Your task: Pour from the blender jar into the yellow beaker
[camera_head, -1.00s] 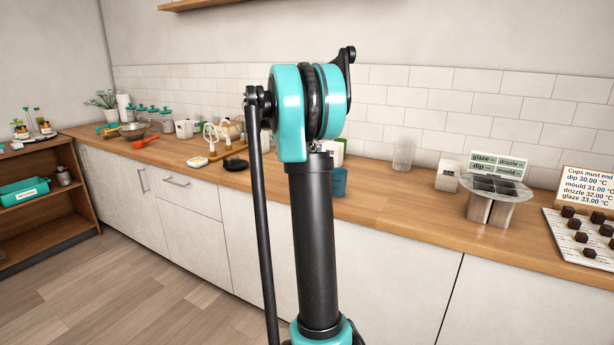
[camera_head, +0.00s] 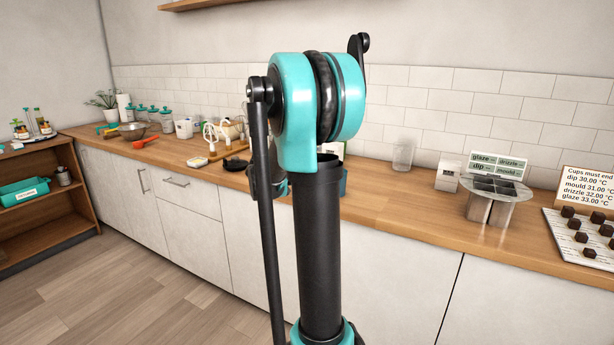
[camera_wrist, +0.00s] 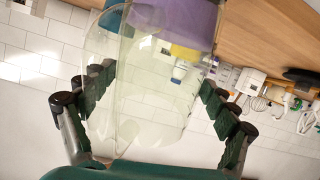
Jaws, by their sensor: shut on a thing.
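In the wrist view, my gripper (camera_wrist: 157,84) is shut on the clear blender jar (camera_wrist: 145,112), with a finger on each side. The jar looks see-through with a faint greenish tint. I cannot tell how much it holds. A yellow patch (camera_wrist: 183,50), seems to be the yellow beaker, beyond the jar near its upper end in the picture. It is partly hidden, and the gap between them cannot be told. In the head view my arm hides the gripper, jar and yellow beaker.
The wrist view is roughly upside down. Purple (camera_wrist: 185,22) and blue (camera_wrist: 113,17) vessels stand near the yellow one. In the head view, a clear glass (camera_head: 403,154), a small white box (camera_head: 447,177) and a round stand (camera_head: 492,202) are right of my arm. The counter between is clear.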

